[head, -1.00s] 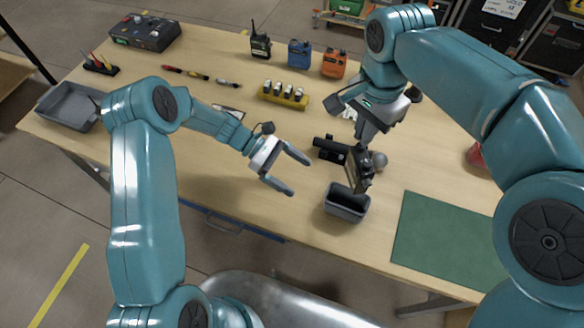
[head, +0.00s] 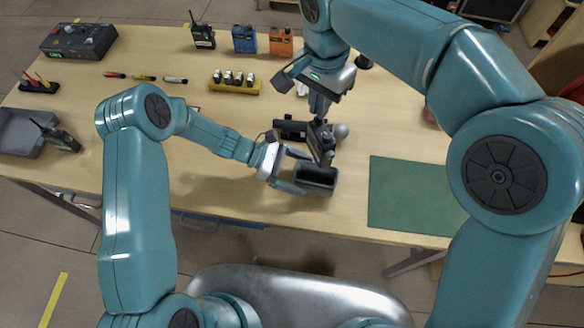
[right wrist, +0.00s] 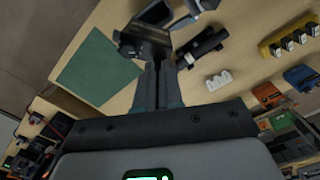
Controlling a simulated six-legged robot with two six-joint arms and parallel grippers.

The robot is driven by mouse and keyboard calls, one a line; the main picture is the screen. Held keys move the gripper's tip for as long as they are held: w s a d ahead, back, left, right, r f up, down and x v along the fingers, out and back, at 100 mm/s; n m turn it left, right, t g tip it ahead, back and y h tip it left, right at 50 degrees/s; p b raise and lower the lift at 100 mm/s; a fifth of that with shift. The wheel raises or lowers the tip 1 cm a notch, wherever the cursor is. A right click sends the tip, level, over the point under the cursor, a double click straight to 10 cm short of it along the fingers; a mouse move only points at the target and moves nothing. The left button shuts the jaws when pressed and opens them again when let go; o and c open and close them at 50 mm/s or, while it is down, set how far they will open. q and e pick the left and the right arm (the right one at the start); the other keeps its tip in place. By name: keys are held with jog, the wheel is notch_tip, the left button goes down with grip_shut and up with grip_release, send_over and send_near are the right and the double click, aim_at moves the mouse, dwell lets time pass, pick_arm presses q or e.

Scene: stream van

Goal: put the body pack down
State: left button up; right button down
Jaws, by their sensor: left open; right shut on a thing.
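The dark body pack (head: 321,143) is in the jaws of my right gripper (head: 319,117), just above and behind a small dark open bin (head: 318,188). I cannot tell whether it touches the bin's rim. In the right wrist view, the pack (right wrist: 146,42) shows at the tips of the right gripper (right wrist: 156,62). My left gripper (head: 301,171) is open at the left side of the bin, its fingers pointing right. Whether its fingers touch the bin is unclear.
A black microphone (head: 288,130) lies behind the bin. A yellow holder (head: 234,88) with several batteries, blue (head: 244,40) and orange (head: 281,43) packs stand further back. A green mat (head: 405,195) lies clear on the right. A grey tray (head: 18,133) is far left.

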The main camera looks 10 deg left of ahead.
aim_at(308, 145)
pick_arm(q)
jog(key=c, duration=1)
jog(key=shift+c, duration=0.2)
pick_arm(e)
jog(key=shift+w+a+n, duration=0.1)
jog(key=shift+w+n, duration=0.05)
jog(key=shift+n, duration=0.65)
jog(key=shift+a+f+n, duration=0.15)
jog(key=shift+f+n, duration=0.1)
jog(key=shift+n, duration=0.55)
jog(key=f+n, duration=0.1)
jog(key=n, duration=0.1)
jog(key=s+f+n, duration=0.1)
jog(key=f+n, duration=0.1)
jog(key=n, duration=0.1)
jog(key=a+f+n, duration=0.1)
jog(key=n, duration=0.1)
jog(key=shift+s+f, duration=0.25)
jog(key=shift+f, duration=0.05)
jog(key=shift+n, duration=0.3)
jog(key=f, duration=0.7)
jog(key=shift+s, duration=0.3)
jog(key=shift+f, duration=1.95)
